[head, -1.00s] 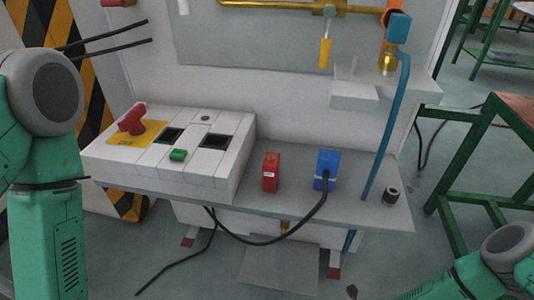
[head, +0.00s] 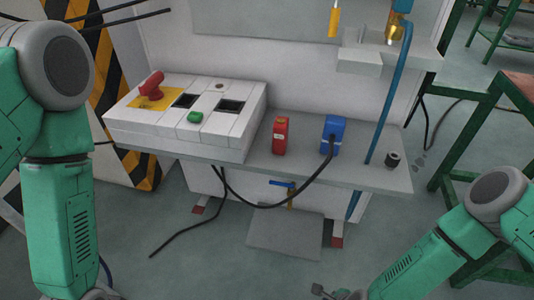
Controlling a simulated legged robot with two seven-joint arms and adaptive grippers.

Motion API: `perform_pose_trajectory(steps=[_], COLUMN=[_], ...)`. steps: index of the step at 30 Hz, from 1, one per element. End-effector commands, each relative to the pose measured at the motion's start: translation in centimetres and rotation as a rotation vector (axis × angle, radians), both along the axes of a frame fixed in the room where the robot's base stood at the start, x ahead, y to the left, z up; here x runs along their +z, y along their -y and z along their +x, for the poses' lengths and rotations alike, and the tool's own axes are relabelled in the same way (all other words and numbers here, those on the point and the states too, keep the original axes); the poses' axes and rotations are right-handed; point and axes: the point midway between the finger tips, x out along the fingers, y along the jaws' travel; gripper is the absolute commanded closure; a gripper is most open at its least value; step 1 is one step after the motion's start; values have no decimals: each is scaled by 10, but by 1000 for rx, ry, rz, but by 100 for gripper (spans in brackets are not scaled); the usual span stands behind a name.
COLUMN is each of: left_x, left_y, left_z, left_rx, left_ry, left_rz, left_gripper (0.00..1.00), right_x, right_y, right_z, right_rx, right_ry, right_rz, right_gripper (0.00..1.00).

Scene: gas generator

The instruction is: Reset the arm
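My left arm (head: 60,215) hangs down along the left side of the head view, green with a grey joint at the top. Its gripper is below the picture edge. My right arm (head: 430,255) comes in from the lower right. Part of my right gripper (head: 332,293) shows at the bottom edge, low over the floor and apart from the bench. Most of it is cut off, so its fingers cannot be judged.
A grey bench shelf (head: 380,180) holds a white control box (head: 225,128) with a red knob (head: 151,85) and green button (head: 195,117), a red block (head: 280,136) and a blue plug (head: 333,136). A green table frame (head: 470,130) stands right.

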Motion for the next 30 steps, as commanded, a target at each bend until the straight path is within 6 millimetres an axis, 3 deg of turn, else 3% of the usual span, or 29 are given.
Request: perform_pose_trajectory(steps=[3, 7, 12, 18, 23, 30], left_x=[0, 0, 0, 0, 4, 65], left_y=[0, 0, 0, 0, 0, 0], left_z=[0, 0, 0, 0, 0, 0], left_rx=[0, 0, 0, 0, 0, 0], left_ry=[0, 0, 0, 0, 0, 1], left_rz=[0, 0, 0, 0, 0, 0], left_gripper=[60, 60, 60, 60, 60, 60], right_x=[25, 58, 101, 146, 183, 239], right_y=[-15, -12, 25, 78, 116, 112], right_z=[-17, -46, -79, -102, -113, -113], right_rx=[340, 848, 1490, 2028, 2347, 2326], right_ry=[25, 65, 100, 82, 44, 51], right_rz=[-73, -205, -388, -533, -601, -593], right_gripper=[100, 100, 100, 100, 100, 100])
